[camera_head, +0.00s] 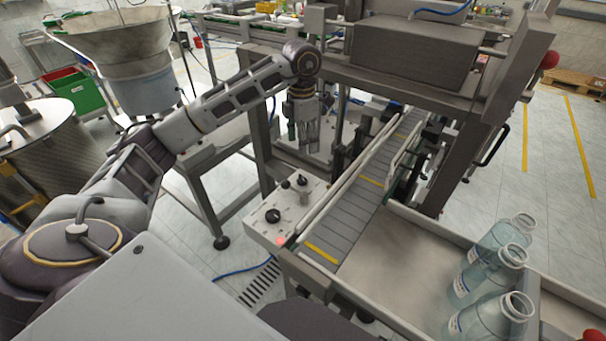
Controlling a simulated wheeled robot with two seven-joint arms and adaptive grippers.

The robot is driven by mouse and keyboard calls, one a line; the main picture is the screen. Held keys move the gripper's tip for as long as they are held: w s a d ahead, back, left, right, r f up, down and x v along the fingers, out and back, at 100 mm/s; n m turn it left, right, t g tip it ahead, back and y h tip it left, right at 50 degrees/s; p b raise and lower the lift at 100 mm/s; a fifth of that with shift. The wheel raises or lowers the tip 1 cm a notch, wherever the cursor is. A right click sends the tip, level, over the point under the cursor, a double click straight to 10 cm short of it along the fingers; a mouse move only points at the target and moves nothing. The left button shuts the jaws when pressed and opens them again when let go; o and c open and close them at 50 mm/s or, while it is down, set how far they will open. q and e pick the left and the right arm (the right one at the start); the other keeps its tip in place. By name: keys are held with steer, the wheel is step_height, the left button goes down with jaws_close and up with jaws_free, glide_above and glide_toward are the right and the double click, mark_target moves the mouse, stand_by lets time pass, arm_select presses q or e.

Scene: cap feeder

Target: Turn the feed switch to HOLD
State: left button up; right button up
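A pale control box (287,229) stands beside the near end of the conveyor, left of its belt. A large black rotary knob (272,215) sits on its top near the front, and a smaller black knob (302,180) stands further back. A small red lamp (281,241) glows at the front. The labels are too small to read, so I cannot tell which knob is the feed switch or its setting. My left gripper (308,145) points down above and beyond the box, apart from the knobs and with nothing visible in it. Its finger gap is unclear. My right gripper is out of view.
The slatted conveyor belt (345,222) runs away from the box, under a heavy metal frame (415,60). Several clear bottles (483,275) stand in the metal tray (410,262) at right. A large hopper (115,45) stands at upper left. Space directly above the box looks clear.

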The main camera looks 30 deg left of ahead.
mark_target(302, 177)
arm_select(q)
steer(key=shift+f, duration=0.1)
steer(key=shift+f+p, duration=1)
steer(key=shift+f, duration=5.85)
steer(key=shift+c, duration=0.3)
steer(key=c, duration=1)
